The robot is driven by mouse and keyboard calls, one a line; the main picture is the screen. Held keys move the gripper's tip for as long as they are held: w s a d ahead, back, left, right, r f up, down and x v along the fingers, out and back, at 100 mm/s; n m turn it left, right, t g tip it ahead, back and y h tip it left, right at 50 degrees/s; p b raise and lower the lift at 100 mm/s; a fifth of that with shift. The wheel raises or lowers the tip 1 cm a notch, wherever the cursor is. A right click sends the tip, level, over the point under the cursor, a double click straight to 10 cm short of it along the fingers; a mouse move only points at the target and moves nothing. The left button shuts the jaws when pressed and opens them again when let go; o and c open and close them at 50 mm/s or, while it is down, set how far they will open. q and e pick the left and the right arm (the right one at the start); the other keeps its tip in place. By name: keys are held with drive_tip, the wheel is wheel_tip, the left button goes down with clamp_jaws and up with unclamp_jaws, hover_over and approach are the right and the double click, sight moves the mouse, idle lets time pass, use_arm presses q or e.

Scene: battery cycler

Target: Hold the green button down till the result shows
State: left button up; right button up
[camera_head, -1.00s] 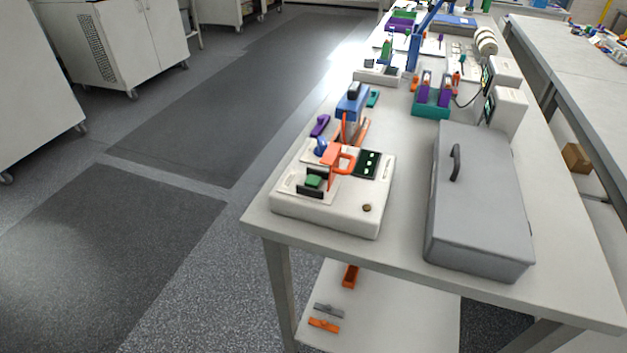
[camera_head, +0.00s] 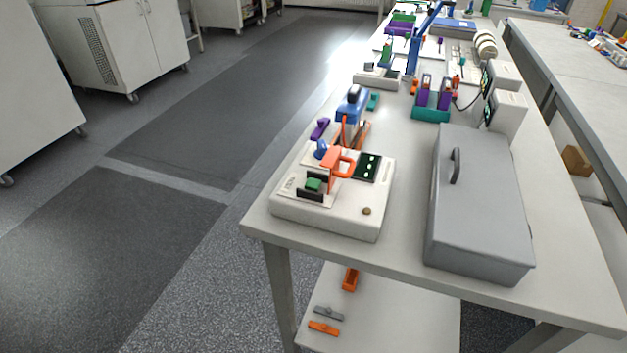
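A white bench device (camera_head: 335,222) stands at the table's near left corner. On it a small green block (camera_head: 314,185) sits between two black plates (camera_head: 310,195); I cannot tell whether this is the green button. An orange lever with a looped handle (camera_head: 345,166) stands behind the block. A dark green panel (camera_head: 367,167) with several pale marks is at the device's right; no result can be read on it. A small brown round knob (camera_head: 367,211) is near its front right. Neither of my grippers is in view.
A grey case (camera_head: 480,215) with a dark handle stands right of the device. Blue and purple items and a teal holder (camera_head: 430,113) lie farther back. A lower shelf (camera_head: 400,315) holds small orange and grey parts. Floor at the left is clear.

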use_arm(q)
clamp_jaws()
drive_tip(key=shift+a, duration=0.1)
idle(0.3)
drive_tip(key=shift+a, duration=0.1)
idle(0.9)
